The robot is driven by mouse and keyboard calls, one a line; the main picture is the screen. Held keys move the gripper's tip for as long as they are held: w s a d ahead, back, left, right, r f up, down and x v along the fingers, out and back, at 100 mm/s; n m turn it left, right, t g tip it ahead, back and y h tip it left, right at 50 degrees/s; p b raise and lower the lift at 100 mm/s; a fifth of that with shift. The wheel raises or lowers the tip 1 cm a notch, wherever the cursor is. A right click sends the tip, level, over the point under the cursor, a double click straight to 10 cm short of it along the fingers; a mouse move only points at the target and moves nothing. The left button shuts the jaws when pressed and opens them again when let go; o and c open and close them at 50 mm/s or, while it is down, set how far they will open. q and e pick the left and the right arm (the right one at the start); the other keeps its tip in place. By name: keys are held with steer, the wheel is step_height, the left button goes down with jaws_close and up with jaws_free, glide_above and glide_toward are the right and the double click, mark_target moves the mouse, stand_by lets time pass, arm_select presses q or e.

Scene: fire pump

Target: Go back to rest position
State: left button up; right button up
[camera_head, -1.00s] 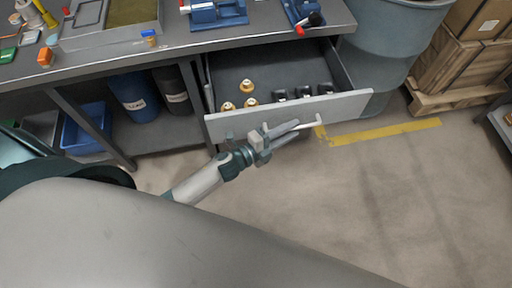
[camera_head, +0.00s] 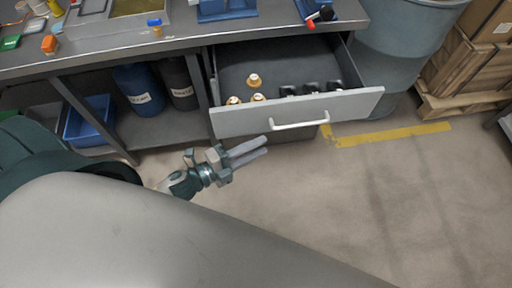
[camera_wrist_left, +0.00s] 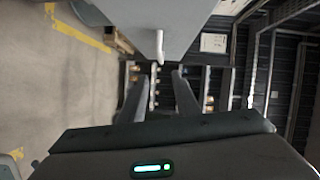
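My left gripper (camera_head: 266,146) is in front of and below the open drawer (camera_head: 350,104), to the left of its white handle (camera_head: 300,125). A gap shows between its two fingers in the left wrist view (camera_wrist_left: 158,100), with nothing between them. The handle also shows beyond the fingertips in the left wrist view (camera_wrist_left: 158,48), apart from them. My right gripper is in neither view.
The drawer holds several brass-coloured parts (camera_head: 254,80) and black parts (camera_head: 312,88). The workbench (camera_head: 180,36) stands above, with blue containers (camera_head: 139,90) underneath. A grey bin (camera_head: 405,45) and wooden crates (camera_head: 470,65) stand at right. The floor (camera_head: 340,190) in front is clear.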

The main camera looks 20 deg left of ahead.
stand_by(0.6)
arm_select(q)
steer(key=a+f+n+g+y, duration=0.1)
steer(key=a+f+n+y, duration=0.15)
steer(key=f, duration=0.45)
steer(key=s+a+f+n+y, duration=0.1)
steer(key=f+n, duration=0.3)
steer(key=f, duration=0.3)
steer(key=a+f+n+g+y, duration=0.1)
steer(key=f+n+y, duration=0.1)
steer(key=f+n, duration=0.35)
steer(key=s+d+f+n+g+y, duration=0.1)
steer(key=s+f+n+g, duration=0.2)
steer(key=s+f, duration=0.5)
steer(key=s+d+f+n+g+y, duration=0.1)
steer(key=s+f+n, duration=0.4)
steer(key=f, duration=0.9)
steer(key=s+d+g, duration=0.1)
steer(key=s, duration=0.2)
steer(key=shift+s+f+g, duration=0.2)
steer(key=shift+f+g, duration=0.1)
steer(key=shift+g, duration=0.1)
steer(key=shift+y, duration=0.25)
